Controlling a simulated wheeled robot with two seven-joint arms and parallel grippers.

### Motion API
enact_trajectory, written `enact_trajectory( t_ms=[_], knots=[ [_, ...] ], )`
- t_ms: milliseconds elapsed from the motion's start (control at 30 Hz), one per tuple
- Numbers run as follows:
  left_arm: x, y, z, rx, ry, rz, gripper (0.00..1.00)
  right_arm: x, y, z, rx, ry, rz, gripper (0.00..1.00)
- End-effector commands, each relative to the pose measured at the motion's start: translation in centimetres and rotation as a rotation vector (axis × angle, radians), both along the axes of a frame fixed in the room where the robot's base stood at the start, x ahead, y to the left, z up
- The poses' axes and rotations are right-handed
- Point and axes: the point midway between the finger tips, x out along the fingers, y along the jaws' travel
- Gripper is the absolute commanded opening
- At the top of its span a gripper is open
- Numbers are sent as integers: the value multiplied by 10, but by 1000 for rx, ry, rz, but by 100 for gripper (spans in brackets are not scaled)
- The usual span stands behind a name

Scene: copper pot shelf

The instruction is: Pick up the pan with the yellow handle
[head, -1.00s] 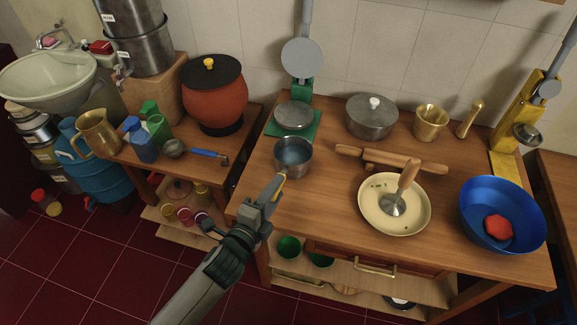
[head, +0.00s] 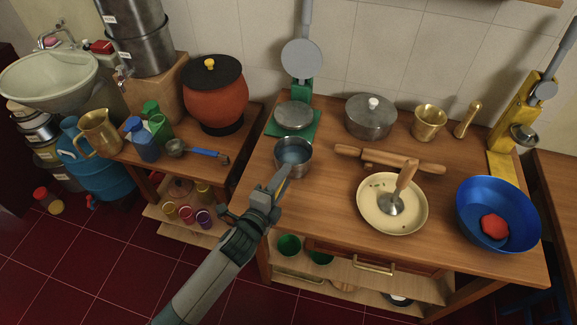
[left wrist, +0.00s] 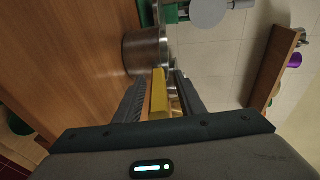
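The small metal pan (head: 293,157) stands near the left front edge of the wooden table, with its yellow handle pointing toward me. In the left wrist view the pan (left wrist: 148,50) is just beyond the fingers. Its yellow handle (left wrist: 159,92) lies between the two fingers, with gaps seeming to show on its sides. My left gripper (head: 276,181) reaches in from the front and looks open around the handle; it also shows in the left wrist view (left wrist: 160,95). In the head view the gripper hides most of the handle. My right gripper is not in view.
Behind the pan is a green press (head: 293,118) with a grey plate. To its right are a rolling pin (head: 390,159), a cream plate (head: 378,216) with a masher, and a blue bowl (head: 497,214). A lidded pot (head: 370,119) stands at the back.

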Motion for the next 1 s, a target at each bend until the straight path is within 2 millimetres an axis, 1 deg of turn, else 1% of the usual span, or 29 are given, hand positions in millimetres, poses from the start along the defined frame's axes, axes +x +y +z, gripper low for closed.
enact_trajectory(
  t_ms=[233, 267, 300, 367, 400, 1000],
  knots=[
    [0, 0, 0, 0, 0, 0, 36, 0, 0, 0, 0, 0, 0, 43],
    [0, 0, 0, 0, 0, 0, 34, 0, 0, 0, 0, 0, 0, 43],
    [0, 0, 0, 0, 0, 0, 24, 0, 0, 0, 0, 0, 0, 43],
    [0, 0, 0, 0, 0, 0, 10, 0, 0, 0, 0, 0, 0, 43],
    [0, 0, 0, 0, 0, 0, 0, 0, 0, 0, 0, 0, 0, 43],
    [0, 0, 0, 0, 1, 0, 0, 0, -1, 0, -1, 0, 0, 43]
  ],
)
